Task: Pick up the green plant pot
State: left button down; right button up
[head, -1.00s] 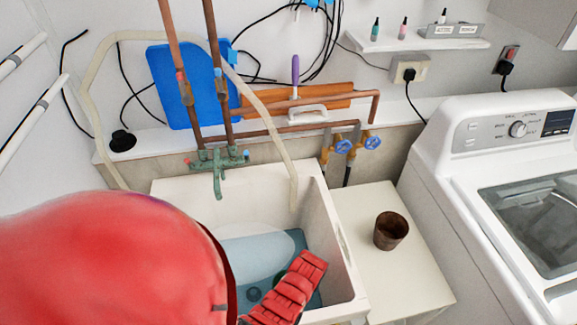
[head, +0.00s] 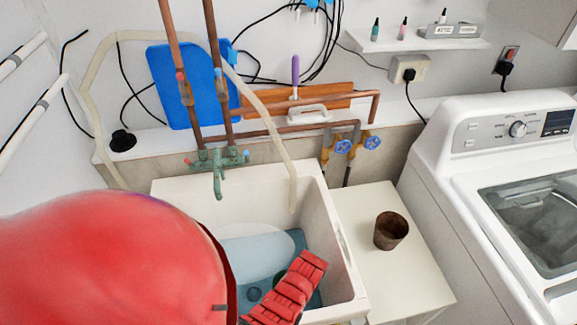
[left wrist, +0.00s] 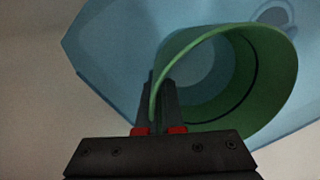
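The green plant pot (left wrist: 240,88) shows in the left wrist view with its round opening towards the camera. It is over the blue bottom of the sink. My left gripper (left wrist: 161,95) is at the pot's left edge, with one finger on each side of its wall. The fingers are close together and look shut on the wall. I cannot tell whether the pot touches the sink bottom. In the head view the pot is mostly hidden, and my red arm covers the lower left. My right gripper is not in view.
The white sink (head: 341,257) has raised walls, with a green tap (head: 217,175) and a pale hose (head: 272,130) above it. A brown pot (head: 391,231) stands on the white side table (head: 365,205). A washing machine (head: 470,165) is at the right.

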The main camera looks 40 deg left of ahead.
pick_arm(q)
jog(key=shift+r, duration=0.1)
dwell(0.7)
jog(key=shift+w+r, duration=0.15)
jog(key=shift+r, duration=0.25)
notch_tip(320, 180, up, 7)
jog(key=b, duration=0.3)
jog(key=shift+r, duration=1.05)
jog(key=shift+r, duration=0.1)
